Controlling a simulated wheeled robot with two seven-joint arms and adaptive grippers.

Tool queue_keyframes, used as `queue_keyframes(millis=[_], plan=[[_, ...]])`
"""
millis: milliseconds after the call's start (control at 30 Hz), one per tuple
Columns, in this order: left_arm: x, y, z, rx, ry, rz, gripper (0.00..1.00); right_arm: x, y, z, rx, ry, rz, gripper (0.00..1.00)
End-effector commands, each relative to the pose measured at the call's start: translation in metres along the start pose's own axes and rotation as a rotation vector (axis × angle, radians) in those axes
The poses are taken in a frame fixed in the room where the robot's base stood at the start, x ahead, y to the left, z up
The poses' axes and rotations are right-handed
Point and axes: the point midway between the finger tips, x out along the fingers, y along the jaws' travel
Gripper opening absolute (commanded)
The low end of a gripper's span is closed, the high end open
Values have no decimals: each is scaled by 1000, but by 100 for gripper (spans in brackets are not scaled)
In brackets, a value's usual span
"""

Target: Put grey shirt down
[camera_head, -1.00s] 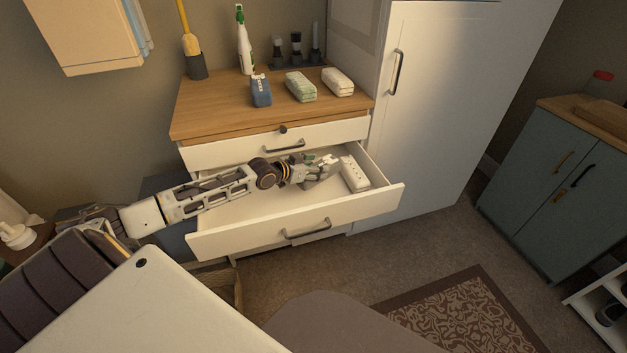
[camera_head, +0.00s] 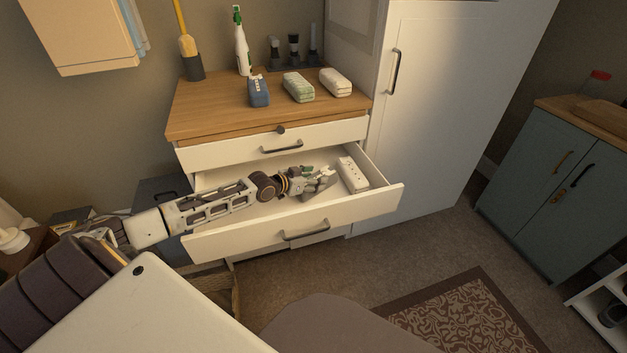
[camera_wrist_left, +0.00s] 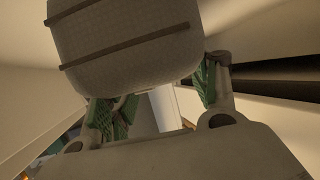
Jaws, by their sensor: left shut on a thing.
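My left gripper (camera_head: 322,174) reaches into the open lower drawer (camera_head: 250,228) of the white cabinet. It is shut on the grey shirt (camera_head: 320,188), which shows only as a small grey shape below the fingers in the head view. In the left wrist view the grey shirt (camera_wrist_left: 125,42) is a folded, rounded bundle with two brown bands, between the green-padded fingers of my gripper (camera_wrist_left: 160,95). I cannot tell whether the shirt touches the drawer floor. My right gripper is not in view.
A white folded bundle (camera_head: 352,175) lies in the drawer, right of my gripper. Blue (camera_head: 259,93), green (camera_head: 298,87) and white (camera_head: 336,82) bundles stand on the wooden top above, near a spray bottle (camera_head: 242,45). A tall white cabinet (camera_head: 440,100) stands right of the drawer.

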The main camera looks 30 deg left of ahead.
Motion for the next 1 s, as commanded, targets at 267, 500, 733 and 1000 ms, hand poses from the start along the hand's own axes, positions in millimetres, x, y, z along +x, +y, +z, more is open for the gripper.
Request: queue_keyframes(millis=[267,500,733,1000], plan=[[0,0,-1,1,2,-1,32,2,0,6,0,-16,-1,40],[1,0,1,0,0,-1,74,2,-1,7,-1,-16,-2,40],[1,0,1,0,0,-1,82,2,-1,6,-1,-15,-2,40],[0,0,0,0,0,-1,82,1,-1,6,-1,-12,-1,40]])
